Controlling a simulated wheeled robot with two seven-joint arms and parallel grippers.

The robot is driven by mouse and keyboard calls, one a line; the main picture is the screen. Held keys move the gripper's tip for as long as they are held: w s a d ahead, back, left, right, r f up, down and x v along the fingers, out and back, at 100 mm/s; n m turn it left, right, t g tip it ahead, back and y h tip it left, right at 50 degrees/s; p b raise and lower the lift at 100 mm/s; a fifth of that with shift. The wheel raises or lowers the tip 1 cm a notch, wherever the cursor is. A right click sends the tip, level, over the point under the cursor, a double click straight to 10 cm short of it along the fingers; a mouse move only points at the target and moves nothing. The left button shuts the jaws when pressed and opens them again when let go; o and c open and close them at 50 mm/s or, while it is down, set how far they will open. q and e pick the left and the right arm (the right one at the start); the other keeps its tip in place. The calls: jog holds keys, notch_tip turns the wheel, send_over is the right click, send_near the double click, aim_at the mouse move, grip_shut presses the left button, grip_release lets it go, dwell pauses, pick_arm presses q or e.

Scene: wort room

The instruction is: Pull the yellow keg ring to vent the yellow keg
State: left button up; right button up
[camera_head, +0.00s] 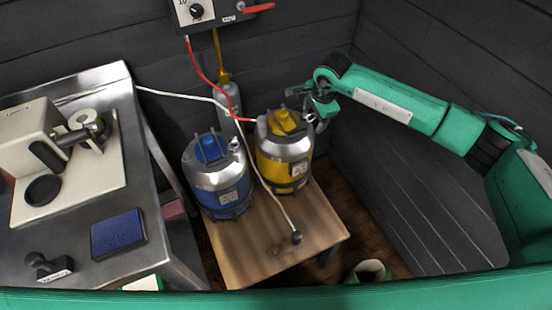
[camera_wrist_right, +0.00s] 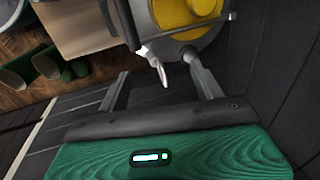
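The yellow keg (camera_head: 272,162) stands upright on a small wooden table, with a metal shoulder and yellow top. In the right wrist view the keg (camera_wrist_right: 183,12) is at the top, close by. A small pale metal ring (camera_wrist_right: 158,63) hangs at its rim, seen nearly edge-on. My right gripper (camera_head: 312,98) is at the right side of the keg's top. Its two fingers are apart in the right wrist view (camera_wrist_right: 157,70), with the ring between them and a gap on both sides. The ring is hard to make out in the head view. My left gripper is out of view.
A blue keg (camera_head: 220,185) stands left of the yellow one on the wooden table (camera_head: 255,253). A white hose (camera_head: 262,178) runs across between them. A red hose drops from the wall box (camera_head: 215,10). Dark walls stand close behind and right. A steel counter (camera_head: 95,262) is at left.

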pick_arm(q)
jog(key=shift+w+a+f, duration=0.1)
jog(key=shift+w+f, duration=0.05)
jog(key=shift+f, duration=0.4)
pick_arm(e)
jog(key=shift+o, duration=0.2)
jog(key=shift+a+f, duration=0.1)
jog(key=shift+f, duration=0.25)
jog(key=shift+w+a+r+p, duration=0.2)
jog(key=shift+r+p, duration=0.25)
jog(key=shift+r, duration=0.55)
jog(key=shift+w+a+r+p, duration=0.15)
jog(key=shift+r+p, duration=0.25)
jog(key=shift+r, duration=0.6)
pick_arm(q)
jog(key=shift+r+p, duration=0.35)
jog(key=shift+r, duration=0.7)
pick_arm(e)
jog(key=shift+w+v, duration=0.25)
jog(key=shift+v, duration=0.75)
jog(key=shift+r, duration=0.1)
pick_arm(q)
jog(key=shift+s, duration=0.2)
